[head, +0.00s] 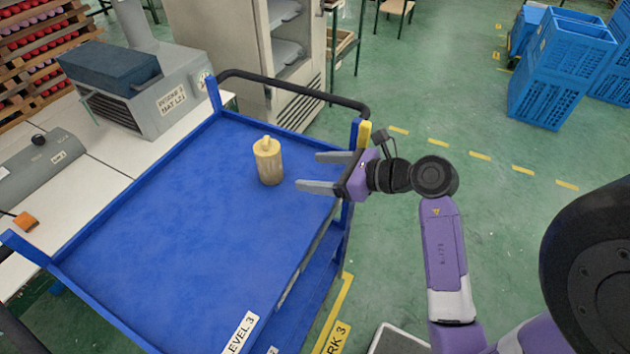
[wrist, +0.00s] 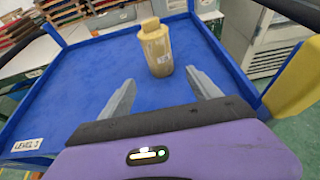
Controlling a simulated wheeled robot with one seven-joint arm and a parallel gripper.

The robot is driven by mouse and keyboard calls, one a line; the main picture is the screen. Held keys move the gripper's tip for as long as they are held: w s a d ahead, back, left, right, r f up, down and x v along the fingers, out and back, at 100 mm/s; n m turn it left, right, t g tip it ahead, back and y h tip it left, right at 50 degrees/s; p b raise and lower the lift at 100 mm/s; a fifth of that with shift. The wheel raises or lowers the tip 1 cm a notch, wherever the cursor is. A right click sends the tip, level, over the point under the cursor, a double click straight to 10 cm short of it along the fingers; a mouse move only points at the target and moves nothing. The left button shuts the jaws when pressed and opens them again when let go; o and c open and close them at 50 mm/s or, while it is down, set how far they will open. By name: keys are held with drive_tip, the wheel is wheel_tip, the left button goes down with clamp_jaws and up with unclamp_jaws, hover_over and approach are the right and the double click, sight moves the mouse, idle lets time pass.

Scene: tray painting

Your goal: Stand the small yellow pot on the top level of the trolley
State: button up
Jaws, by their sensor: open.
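The small yellow pot (head: 268,163) stands upright on the blue top level of the trolley (head: 150,240), near its back right part. It is pale yellow with a narrow neck or cap. My gripper (head: 309,171) is open, just to the right of the pot in the head view, with its fingers pointing at it and apart from it. In the wrist view the pot (wrist: 156,47) stands beyond and between the two open fingertips (wrist: 161,82), with a small label on its side. Nothing is between the fingers.
A black handle rail (head: 290,84) runs along the trolley's back right end. A white workbench (head: 90,185) with a grey machine (head: 150,100) stands to the left. Blue crates (head: 562,70) stand at the far right. Most of the top level is clear.

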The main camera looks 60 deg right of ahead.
drive_tip(key=s+a+r+m+t+y, duration=0.2)
drive_tip(key=a+r+m, duration=0.15)
drive_tip(key=a, duration=0.35)
drive_tip(key=s+a+r+m+t+y, duration=0.25)
drive_tip(key=a+m, duration=0.25)
drive_tip(key=a, duration=0.3)
drive_tip(key=s+a+r+m+t+y, duration=0.1)
drive_tip(key=a+r+m+t, duration=0.1)
drive_tip(key=a+r+m, duration=0.35)
drive_tip(key=s+a+f+m+g+h, duration=0.1)
drive_tip(key=s+f+m, duration=0.4)
drive_tip(key=m, duration=0.6)
drive_tip(key=s+a+f+m+g+h, duration=0.2)
drive_tip(key=s+f+m+g+h, duration=0.2)
drive_tip(key=s+m, duration=0.4)
wheel_tip(320, 180, down, 2)
drive_tip(key=m+h, duration=0.1)
drive_tip(key=m, duration=0.2)
drive_tip(key=shift+s+a, duration=0.15)
drive_tip(key=shift+s, duration=0.25)
drive_tip(key=shift+f, duration=0.1)
